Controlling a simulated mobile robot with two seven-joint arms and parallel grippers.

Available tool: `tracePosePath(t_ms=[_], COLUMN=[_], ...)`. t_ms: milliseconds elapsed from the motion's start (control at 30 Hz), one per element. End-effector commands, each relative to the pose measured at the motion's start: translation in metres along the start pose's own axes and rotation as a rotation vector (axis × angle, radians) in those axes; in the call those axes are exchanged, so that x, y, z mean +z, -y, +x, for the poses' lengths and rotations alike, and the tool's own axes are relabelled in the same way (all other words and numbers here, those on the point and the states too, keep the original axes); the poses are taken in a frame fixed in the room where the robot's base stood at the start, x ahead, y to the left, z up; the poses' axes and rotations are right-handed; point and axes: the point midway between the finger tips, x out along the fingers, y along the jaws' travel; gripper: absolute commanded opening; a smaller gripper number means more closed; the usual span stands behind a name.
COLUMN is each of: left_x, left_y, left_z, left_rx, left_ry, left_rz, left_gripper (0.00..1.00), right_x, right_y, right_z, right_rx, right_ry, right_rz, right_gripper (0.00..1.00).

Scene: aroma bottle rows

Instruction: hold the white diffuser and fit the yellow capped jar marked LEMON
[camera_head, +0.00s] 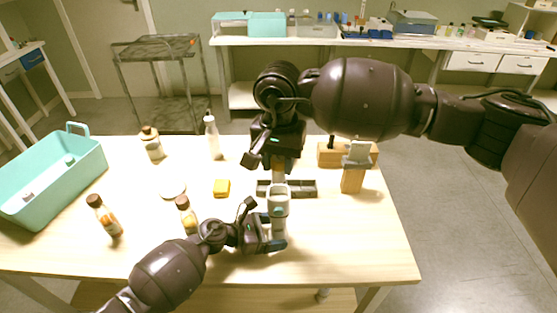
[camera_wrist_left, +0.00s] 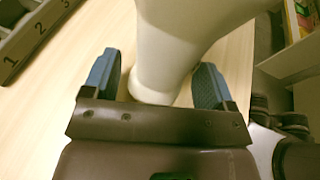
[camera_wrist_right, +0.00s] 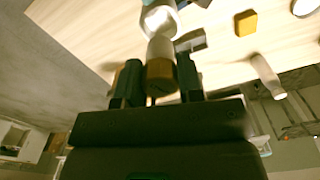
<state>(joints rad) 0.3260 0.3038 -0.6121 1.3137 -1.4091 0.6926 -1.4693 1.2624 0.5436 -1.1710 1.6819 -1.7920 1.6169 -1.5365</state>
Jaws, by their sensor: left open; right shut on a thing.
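The white diffuser (camera_head: 279,205) stands on the table near the front middle. My left gripper (camera_wrist_left: 157,82) is open, with its blue-padded fingers on either side of the diffuser's lower body (camera_wrist_left: 165,60). In the head view the jar (camera_head: 279,172) is partly hidden beneath the right gripper, just behind the diffuser. I cannot tell whether jar and diffuser touch. No LEMON marking is readable.
A dark numbered rack (camera_head: 303,188) lies behind the diffuser. A wooden block with a grey top (camera_head: 355,170) stands right. A yellow block (camera_head: 222,188), a white disc (camera_head: 172,190), several bottles and a teal crate (camera_head: 60,180) are left. The front right table is clear.

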Motion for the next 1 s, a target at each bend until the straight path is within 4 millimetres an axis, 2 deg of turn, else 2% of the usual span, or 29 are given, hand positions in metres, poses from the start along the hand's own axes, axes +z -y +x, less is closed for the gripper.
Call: tracePosePath(t_ms=[333, 500, 533, 1000], left_x=[-0.0002, -0.0003, -0.0002, -0.0004], left_y=[0.0, 0.0, 0.0, -0.0001], left_z=[0.002, 0.0018, 0.0018, 0.0016], left_rx=[0.0, 0.0, 0.0, 0.0], left_ry=[0.0, 0.0, 0.0, 0.0], left_rz=[0.0, 0.0, 0.0, -0.001], left_gripper=[0.79, 0.53, 0.5, 0.5], right_x=[0.0, 0.0, 0.0, 0.0], right_y=[0.0001, 0.0001, 0.0001, 0.0001], right_z=[-0.0001, -0.0001, -0.0001, 0.0084], right_rx=[0.0, 0.0, 0.0, 0.0], right_ry=[0.0, 0.0, 0.0, 0.001], right_rz=[0.0, 0.0, 0.0, 0.0], right_gripper=[0.12, 0.12, 0.12, 0.12])
